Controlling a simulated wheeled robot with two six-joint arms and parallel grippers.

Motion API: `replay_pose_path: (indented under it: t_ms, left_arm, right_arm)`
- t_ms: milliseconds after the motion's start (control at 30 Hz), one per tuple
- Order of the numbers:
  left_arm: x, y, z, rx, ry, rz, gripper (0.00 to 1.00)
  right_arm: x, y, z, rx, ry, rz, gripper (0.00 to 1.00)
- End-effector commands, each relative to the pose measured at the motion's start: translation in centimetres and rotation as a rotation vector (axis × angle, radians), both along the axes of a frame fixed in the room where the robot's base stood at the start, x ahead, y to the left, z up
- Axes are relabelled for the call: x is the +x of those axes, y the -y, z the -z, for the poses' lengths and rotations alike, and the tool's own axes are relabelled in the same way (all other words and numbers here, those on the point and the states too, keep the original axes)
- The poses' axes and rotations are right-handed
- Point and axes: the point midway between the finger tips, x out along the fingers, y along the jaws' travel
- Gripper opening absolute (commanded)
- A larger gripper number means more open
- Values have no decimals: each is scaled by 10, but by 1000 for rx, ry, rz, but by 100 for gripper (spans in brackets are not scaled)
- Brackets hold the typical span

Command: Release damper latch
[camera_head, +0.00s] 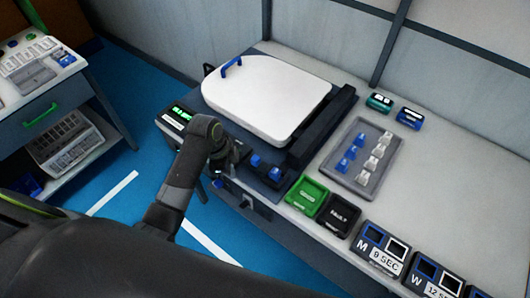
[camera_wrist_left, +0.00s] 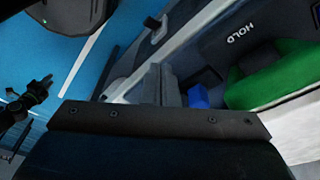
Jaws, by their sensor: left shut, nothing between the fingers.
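A white toilet seat lid (camera_head: 268,98) with a blue handle (camera_head: 231,66) lies flat on a dark test fixture (camera_head: 315,130). Two small blue parts (camera_head: 266,166) stand on the fixture's near end; I cannot tell which part is the damper latch. My left gripper (camera_head: 238,155) is at that near end, just left of the blue parts, its tips small and dark. In the left wrist view its shut fingers (camera_wrist_left: 158,84) show, empty, with a blue block (camera_wrist_left: 198,97) beside them. I cannot tell whether they touch the fixture. My right gripper is out of view.
A green tray (camera_head: 307,193) and a black tray (camera_head: 338,215) sit right of the fixture. A grey tray (camera_head: 379,186) holds blue and white pieces. Labelled boxes (camera_head: 382,249) line the front edge. A side cart (camera_head: 55,110) stands at left.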

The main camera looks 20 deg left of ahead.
Motion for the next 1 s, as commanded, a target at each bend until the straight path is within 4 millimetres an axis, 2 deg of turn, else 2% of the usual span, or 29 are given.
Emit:
replay_pose_path:
  t_ms: [200, 400, 600, 1000]
  left_arm:
    - [42, 15, -30, -49, 5, 275, 0]
    - [73, 29, -62, -105, 14, 528, 0]
    - [85, 34, -77, -132, 22, 642, 0]
    - [86, 36, -77, -135, 23, 653, 0]
  right_arm:
    - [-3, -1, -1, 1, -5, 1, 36]
    - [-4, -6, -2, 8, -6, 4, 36]
    - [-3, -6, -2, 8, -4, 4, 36]
    - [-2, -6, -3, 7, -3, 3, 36]
